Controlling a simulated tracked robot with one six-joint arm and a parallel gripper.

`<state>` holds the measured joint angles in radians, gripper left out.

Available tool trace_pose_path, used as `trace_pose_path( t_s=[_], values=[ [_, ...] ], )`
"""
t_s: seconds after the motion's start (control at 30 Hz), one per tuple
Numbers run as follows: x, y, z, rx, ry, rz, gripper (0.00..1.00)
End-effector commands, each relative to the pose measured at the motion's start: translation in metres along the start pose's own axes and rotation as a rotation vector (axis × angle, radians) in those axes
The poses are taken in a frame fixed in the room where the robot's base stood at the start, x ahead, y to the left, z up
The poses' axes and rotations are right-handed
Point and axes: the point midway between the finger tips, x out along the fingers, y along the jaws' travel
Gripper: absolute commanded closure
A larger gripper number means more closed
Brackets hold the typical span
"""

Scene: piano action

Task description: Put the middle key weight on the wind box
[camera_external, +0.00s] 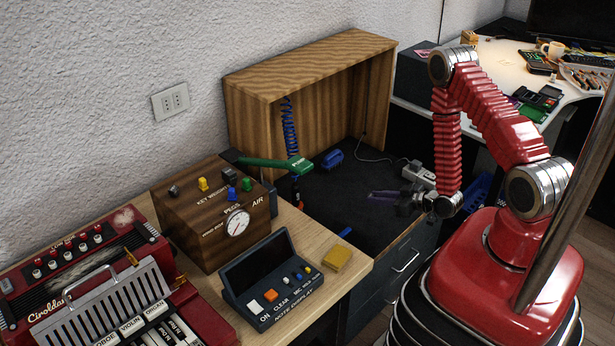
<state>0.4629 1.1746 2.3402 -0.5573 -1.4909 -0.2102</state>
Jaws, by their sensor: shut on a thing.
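The wind box (205,250) is a wooden box with a round gauge on its front and "KEY WEIGHTS" lettered on top, standing on the wooden table. On its top are a dark grey block (174,191), a yellow peg (203,185) and several blue and green pegs (246,184). I cannot tell which piece is the middle key weight. My gripper (378,197) is low over the dark surface to the right of the wind box, well apart from it, fingers pointing left. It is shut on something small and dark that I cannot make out.
A green-handled tool (275,163) juts out beside the wind box. A note display (270,280) and a yellow block (337,258) stand on the table in front. An open wooden cabinet (250,115) stands behind. A red accordion (90,270) fills the left.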

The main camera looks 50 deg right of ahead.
Motion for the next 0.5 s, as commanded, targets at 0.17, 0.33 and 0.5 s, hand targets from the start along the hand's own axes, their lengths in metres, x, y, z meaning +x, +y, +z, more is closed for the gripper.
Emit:
trace_pose_path(
  t_s=[0.17,0.33,0.5],
  values=[
    [0.005,0.000,-0.006,-0.004,0.003,-0.003,1.00],
    [0.025,-0.001,-0.027,-0.010,0.005,-0.014,1.00],
    [0.052,-0.007,-0.065,-0.013,0.007,-0.021,1.00]
  ],
)
